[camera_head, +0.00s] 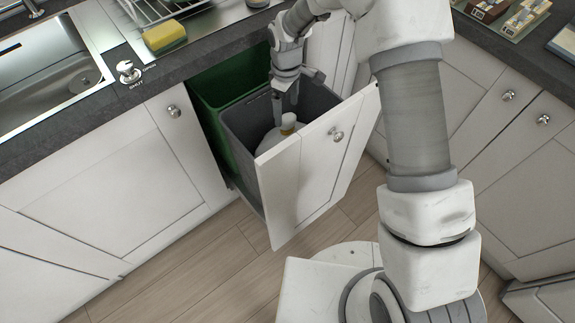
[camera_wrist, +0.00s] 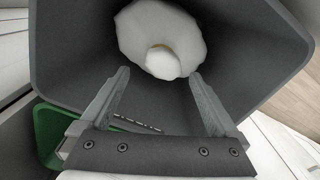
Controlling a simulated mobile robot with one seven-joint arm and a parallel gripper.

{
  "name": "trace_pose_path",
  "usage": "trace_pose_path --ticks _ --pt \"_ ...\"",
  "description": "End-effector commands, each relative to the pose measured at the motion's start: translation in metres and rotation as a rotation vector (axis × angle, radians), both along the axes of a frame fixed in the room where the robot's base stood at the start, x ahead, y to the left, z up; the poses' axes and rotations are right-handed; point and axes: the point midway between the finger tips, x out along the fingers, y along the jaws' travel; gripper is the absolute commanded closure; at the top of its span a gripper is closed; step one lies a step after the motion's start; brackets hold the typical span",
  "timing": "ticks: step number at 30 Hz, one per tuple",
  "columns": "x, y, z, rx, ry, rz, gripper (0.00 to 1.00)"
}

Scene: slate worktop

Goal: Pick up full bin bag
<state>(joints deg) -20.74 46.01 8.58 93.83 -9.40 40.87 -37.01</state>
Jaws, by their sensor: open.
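The full bin bag (camera_head: 274,138) is white with a yellowish tie at its neck. It sits low inside the grey bin (camera_head: 236,112) in the pulled-out cabinet drawer; the drawer front hides part of it. In the wrist view the bag (camera_wrist: 140,35) lies beyond the fingertips, its pale knotted top roughly centred between them. My gripper (camera_head: 285,103) points down into the grey bin, above the bag's neck. In the wrist view my gripper (camera_wrist: 158,76) is open, with nothing between its fingers. I cannot tell how close the fingertips are to the bag.
A green bin (camera_head: 205,98) stands behind the grey one. The tilted white drawer front (camera_head: 310,170) is close to my arm. Wooden floor (camera_head: 190,265) shows below.

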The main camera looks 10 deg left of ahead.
Motion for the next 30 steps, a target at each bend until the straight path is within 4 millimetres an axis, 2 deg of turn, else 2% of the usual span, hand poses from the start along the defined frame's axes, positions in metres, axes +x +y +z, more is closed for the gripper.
trace_pose_path --ticks 1,3,13,21,29,30 --pt "-0.001 0.000 -0.013 -0.002 0.003 0.000 0.04" --pt "0.000 -0.001 -0.023 -0.001 0.001 -0.001 0.04" --pt "-0.002 -0.001 -0.044 -0.001 0.000 -0.001 0.04" --pt "-0.007 -0.004 -0.084 -0.002 0.002 -0.001 0.04" --pt "-0.006 -0.004 -0.088 0.000 -0.001 -0.001 0.04" --pt "-0.006 -0.004 -0.088 0.000 -0.001 -0.001 0.07"
